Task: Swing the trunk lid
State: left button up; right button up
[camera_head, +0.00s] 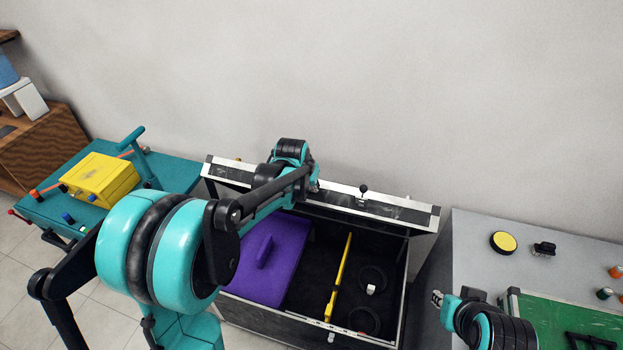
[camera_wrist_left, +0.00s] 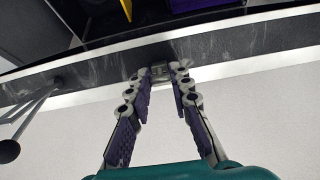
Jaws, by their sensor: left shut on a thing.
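The trunk (camera_head: 262,318) is a black case with silver edges, standing open in front of me in the head view. Its lid (camera_head: 405,213) is raised at the back, towards the wall. My left gripper (camera_head: 314,181) reaches over the trunk to the lid's upper edge, with its fingertips mostly hidden by the arm. In the left wrist view, the two fingers (camera_wrist_left: 163,80) close around a small metal latch (camera_wrist_left: 159,70) on the edge of the lid (camera_wrist_left: 245,42). Part of my right gripper (camera_head: 438,298) shows at lower right; its fingers are too small to read.
The trunk holds a purple panel (camera_head: 268,260), a yellow bar (camera_head: 340,275) and black rings. A teal table with a yellow box (camera_head: 100,180) stands left. A grey table (camera_head: 470,240) with a yellow button (camera_head: 503,242) stands right. The wall is close behind the lid.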

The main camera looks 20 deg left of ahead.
pick_arm(q)
jog(key=shift+s+f, duration=0.3)
jog(key=shift+s, duration=0.6)
jog(key=s+f+b, duration=0.6)
jog(key=s+f, duration=0.3)
jog(key=s, duration=0.3)
jog(key=shift+a+f, duration=0.15)
jog(key=shift+f, duration=0.15)
jog(key=shift+s, duration=0.1)
